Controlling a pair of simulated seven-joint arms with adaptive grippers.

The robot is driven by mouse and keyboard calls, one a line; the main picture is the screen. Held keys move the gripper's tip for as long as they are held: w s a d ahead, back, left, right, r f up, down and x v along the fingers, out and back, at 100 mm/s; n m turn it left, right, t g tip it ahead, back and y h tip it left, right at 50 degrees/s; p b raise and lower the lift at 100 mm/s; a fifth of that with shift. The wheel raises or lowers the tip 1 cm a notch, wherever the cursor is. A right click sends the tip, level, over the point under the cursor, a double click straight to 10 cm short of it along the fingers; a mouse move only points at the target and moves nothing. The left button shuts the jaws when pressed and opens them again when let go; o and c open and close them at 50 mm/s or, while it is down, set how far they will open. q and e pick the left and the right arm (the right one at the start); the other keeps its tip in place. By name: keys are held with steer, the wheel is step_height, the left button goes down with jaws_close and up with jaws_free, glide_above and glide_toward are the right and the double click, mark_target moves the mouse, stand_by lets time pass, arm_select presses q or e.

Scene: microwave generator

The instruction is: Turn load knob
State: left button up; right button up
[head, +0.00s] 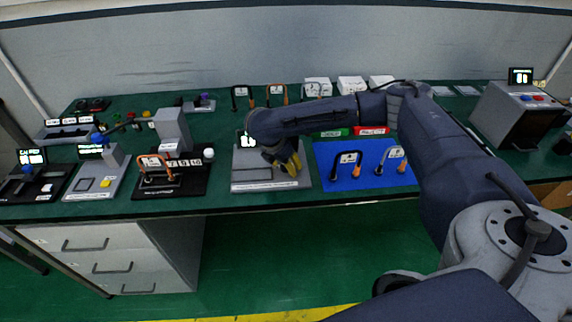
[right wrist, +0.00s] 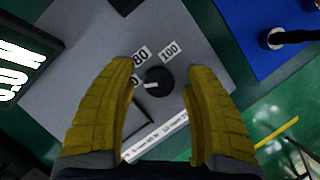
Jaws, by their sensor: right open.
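The load knob (right wrist: 158,82) is a round black knob with a white pointer mark, on the grey panel of the microwave generator (right wrist: 100,40). Labels reading 80 and 100 stand beside it. My right gripper (right wrist: 160,75) is open, with one yellow finger on each side of the knob and a gap to both. In the head view my right gripper (head: 290,165) is over the right part of the grey generator panel (head: 250,180), and the arm and fingers hide the knob there. My left gripper is not in view.
A lit display (right wrist: 22,70) stands at the left of the panel in the right wrist view. A blue mat (head: 345,181) with clamp-like tools lies right of the generator. Other instruments, including a black-based device (head: 172,190), stand to the left on the green table.

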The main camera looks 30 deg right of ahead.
steer(key=v, duration=1.2)
steer(key=shift+d, duration=0.1)
